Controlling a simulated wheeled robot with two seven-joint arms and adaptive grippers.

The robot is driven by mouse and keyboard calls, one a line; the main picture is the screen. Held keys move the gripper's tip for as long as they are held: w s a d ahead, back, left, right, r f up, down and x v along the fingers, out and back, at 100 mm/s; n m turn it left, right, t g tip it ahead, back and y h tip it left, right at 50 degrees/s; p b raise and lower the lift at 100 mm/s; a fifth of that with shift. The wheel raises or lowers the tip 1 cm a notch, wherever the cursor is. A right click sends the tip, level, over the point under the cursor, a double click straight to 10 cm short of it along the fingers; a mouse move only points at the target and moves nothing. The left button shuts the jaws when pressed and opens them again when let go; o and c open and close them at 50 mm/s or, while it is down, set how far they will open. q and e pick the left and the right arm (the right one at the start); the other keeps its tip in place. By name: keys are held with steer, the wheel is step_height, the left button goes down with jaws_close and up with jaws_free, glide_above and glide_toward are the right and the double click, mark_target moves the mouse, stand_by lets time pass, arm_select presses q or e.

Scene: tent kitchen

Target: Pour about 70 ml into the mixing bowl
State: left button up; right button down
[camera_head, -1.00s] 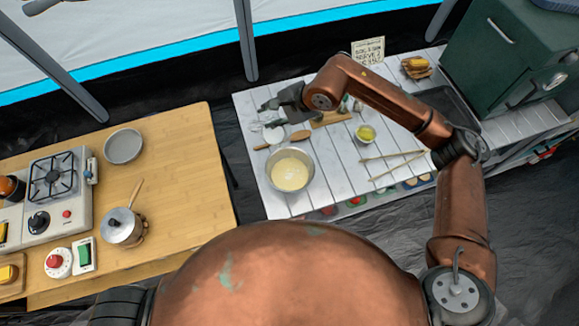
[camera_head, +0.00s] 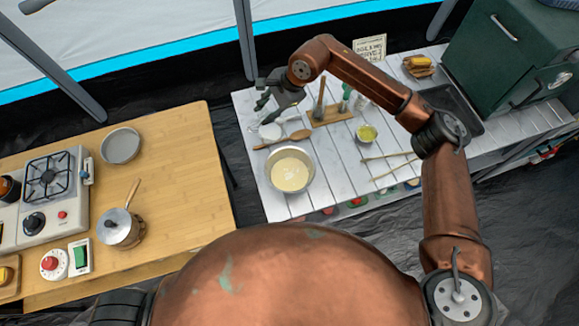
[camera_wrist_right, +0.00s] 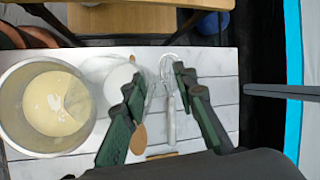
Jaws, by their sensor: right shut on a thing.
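The steel mixing bowl (camera_head: 311,187) stands on the white slatted table with a pale yellow batter (camera_head: 291,175) in it. It also shows at the left of the right wrist view (camera_wrist_right: 14,120). A clear jug with white contents (camera_wrist_right: 115,78) is beside the bowl in the wrist view and shows small in the head view (camera_head: 270,132). My right gripper (camera_wrist_right: 158,98) is shut on the jug, apparently at its clear handle; its fingers partly hide the grip. I cannot tell whether the jug is clear of the table. My left gripper is not in view.
A whisk (camera_wrist_right: 171,120) and a wooden spoon (camera_head: 285,140) lie close to the jug. A wooden board (camera_head: 332,117) with upright items and a small yellow-filled bowl (camera_head: 366,133) are further right. A saucepan (camera_head: 121,229) and stove stand on the left table.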

mark_target(269, 127)
steer(key=f+b, duration=0.1)
steer(key=w+a+f+g+b, duration=0.1)
steer(key=f, duration=0.1)
steer(key=w+f+g+h+b, duration=0.1)
steer(key=f, duration=0.1)
steer(key=shift+w+a+m+b, duration=0.1)
steer(key=shift+a+m+b, duration=0.05)
steer(key=shift+m+b, duration=0.2)
steer(key=shift+w+a+r+g+h+b, duration=0.25)
steer(key=shift+w+g+h+b, duration=0.35)
steer(key=shift+b, duration=0.55)
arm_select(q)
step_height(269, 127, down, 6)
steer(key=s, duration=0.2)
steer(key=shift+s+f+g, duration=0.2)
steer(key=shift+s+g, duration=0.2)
arm_select(e)
steer(key=shift+s+r, duration=0.1)
steer(key=shift+r, duration=0.15)
